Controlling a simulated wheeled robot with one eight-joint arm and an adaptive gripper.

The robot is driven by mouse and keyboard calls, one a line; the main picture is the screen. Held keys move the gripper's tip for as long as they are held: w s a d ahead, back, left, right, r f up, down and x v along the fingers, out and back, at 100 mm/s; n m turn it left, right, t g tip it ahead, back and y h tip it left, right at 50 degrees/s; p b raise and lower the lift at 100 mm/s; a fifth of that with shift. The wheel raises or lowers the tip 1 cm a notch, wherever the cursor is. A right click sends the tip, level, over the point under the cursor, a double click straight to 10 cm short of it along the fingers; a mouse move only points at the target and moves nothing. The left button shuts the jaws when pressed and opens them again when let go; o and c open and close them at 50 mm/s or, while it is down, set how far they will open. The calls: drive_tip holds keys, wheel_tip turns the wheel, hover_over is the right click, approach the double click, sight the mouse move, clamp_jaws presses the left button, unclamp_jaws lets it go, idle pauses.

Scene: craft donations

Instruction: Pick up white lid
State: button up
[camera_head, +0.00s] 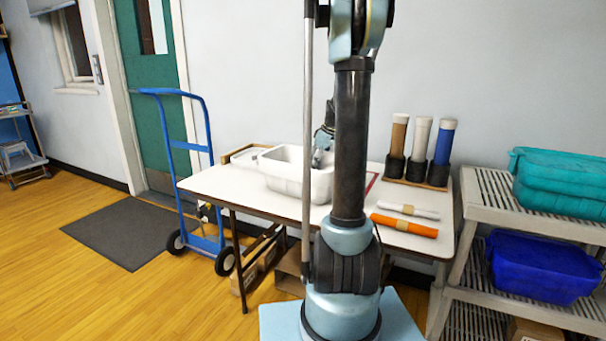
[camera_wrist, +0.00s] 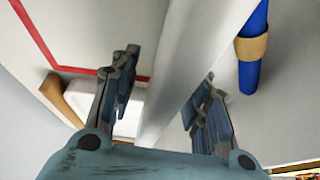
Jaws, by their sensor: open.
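A pale flat piece, apparently the white lid (camera_head: 248,157), lies in a shallow wooden-edged tray (camera_head: 233,152) at the table's back left. It is partly hidden by the white bin (camera_head: 290,182). My gripper (camera_head: 318,159) is at the bin's right end, partly hidden by my arm. In the wrist view my gripper (camera_wrist: 163,88) is open, its fingers either side of a pale wall, apparently the bin's (camera_wrist: 180,70). I cannot tell whether they touch it. A white surface (camera_wrist: 66,104) by a brown edge shows at lower left; I cannot tell whether it is the lid.
A blue roll with a tan band (camera_wrist: 252,45) shows right of the wall. White (camera_head: 408,211) and orange (camera_head: 404,226) rolls lie on the table (camera_head: 230,190). Capped tubes (camera_head: 420,145) stand behind. A rack (camera_head: 490,205) is right, a blue hand truck (camera_head: 205,190) left.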

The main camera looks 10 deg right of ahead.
drive_tip(key=shift+a+f, duration=0.1)
drive_tip(key=shift+f, duration=0.2)
drive_tip(key=shift+c, duration=0.6)
clamp_jaws()
drive_tip(key=shift+r, duration=0.15)
